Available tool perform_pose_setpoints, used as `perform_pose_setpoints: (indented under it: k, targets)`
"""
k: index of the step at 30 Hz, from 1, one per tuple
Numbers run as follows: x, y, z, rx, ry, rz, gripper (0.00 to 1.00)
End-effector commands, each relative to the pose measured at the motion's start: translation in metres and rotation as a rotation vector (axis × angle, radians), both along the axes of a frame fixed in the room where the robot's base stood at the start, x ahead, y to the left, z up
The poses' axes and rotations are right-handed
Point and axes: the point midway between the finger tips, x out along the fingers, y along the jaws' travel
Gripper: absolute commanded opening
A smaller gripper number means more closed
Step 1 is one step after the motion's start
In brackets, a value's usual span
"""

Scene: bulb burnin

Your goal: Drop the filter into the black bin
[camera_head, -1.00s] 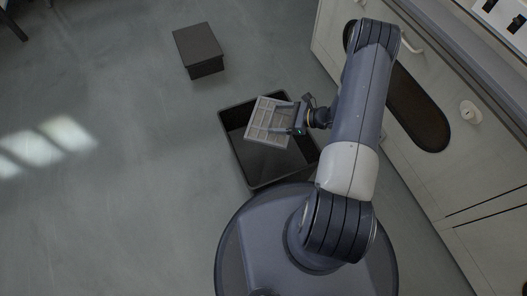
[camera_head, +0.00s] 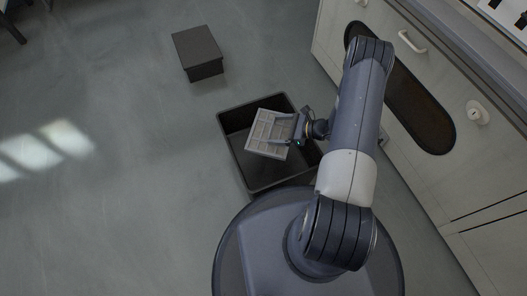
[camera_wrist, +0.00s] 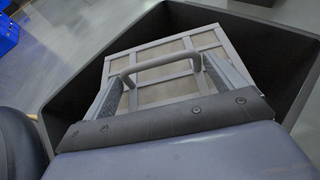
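The filter (camera_head: 266,133) is a light grey square panel with a ribbed grid and a raised handle. It is tilted over the open black bin (camera_head: 238,165). In the wrist view the filter (camera_wrist: 165,75) fills the middle, inside the outline of the bin (camera_wrist: 285,60). My gripper (camera_head: 287,130) is at the filter's right side in the head view. In the wrist view my gripper's fingers (camera_wrist: 165,68) lie at both ends of the handle and appear shut on it. Whether the filter's lower edge touches the bin floor is hidden.
A dark closed box (camera_head: 198,53) stands on the floor above the bin. A light cabinet (camera_head: 455,170) with handles and a dark oval opening runs along the right. A blue crate (camera_wrist: 8,35) shows at the wrist view's left edge.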

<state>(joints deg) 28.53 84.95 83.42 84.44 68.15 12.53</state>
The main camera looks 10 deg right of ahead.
Motion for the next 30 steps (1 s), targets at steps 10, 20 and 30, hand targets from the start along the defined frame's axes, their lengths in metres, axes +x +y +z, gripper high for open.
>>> perform_pose_setpoints:
  k: [10,20,30]
  targets:
    - [0.000,-0.001,0.000,0.000,0.001,0.000,1.00]
    - [-0.020,-0.039,0.021,0.000,0.000,-0.005,1.00]
    - [-0.043,-0.083,0.040,0.000,0.000,-0.003,1.00]
